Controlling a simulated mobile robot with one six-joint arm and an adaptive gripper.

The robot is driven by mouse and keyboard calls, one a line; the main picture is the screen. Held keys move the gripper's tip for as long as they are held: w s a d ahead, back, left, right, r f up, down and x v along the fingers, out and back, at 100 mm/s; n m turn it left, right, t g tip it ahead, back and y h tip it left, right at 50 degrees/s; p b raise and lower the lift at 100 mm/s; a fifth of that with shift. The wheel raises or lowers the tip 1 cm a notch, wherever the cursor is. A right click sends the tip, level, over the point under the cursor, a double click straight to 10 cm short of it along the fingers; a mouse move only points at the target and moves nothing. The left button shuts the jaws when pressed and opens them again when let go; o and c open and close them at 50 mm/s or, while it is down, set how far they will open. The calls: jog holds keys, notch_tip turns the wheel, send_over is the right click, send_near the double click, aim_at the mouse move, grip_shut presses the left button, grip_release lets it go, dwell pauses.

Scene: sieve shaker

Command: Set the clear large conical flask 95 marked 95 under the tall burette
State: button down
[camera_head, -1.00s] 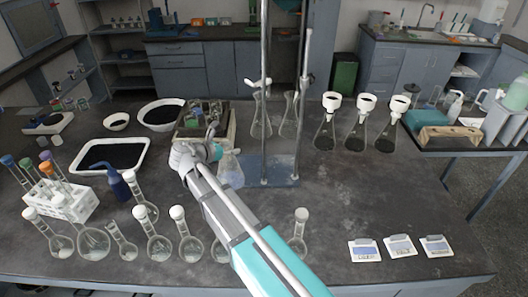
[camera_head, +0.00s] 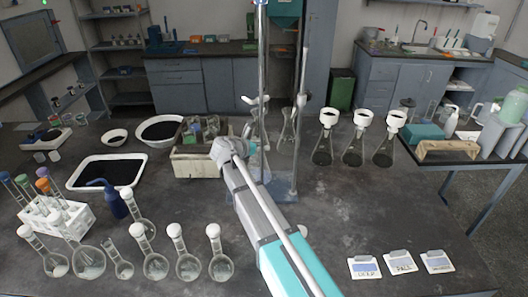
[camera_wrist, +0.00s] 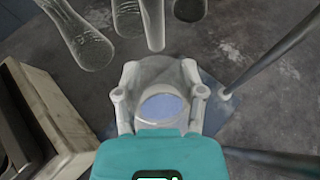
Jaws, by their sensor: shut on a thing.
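My gripper (camera_wrist: 160,74) is shut around a clear conical flask (camera_wrist: 162,106) in the wrist view, with one finger on each side of it. A bluish patch shows through the glass. No marking on it is legible. In the head view my gripper (camera_head: 232,150) is just left of the stand's tall rod, and the flask is mostly hidden. The burette stand has a blue base plate (camera_head: 282,188), a tall rod (camera_head: 262,70) and a second rod (camera_head: 300,110). The base plate (camera_wrist: 213,98) also shows beside the flask in the wrist view. I cannot tell whether the flask touches it.
A box-like tray (camera_head: 190,168) with glassware stands close left of my gripper. A clear flask (camera_head: 288,128) stands behind the rods. Several white-topped dark flasks (camera_head: 353,152) stand to the right. Stoppered flasks line the front left.

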jog(key=shift+w+d, duration=0.25)
jog(key=shift+d, duration=0.05)
jog(key=shift+w+d, duration=0.35)
jog(key=shift+w, duration=0.1)
notch_tip(320, 180, down, 4)
jog(key=b, duration=0.3)
jog(key=shift+r+b, duration=0.25)
jog(key=shift+b, duration=0.05)
jog(key=shift+d+f, duration=0.1)
jog(key=shift+c, duration=1)
grip_release()
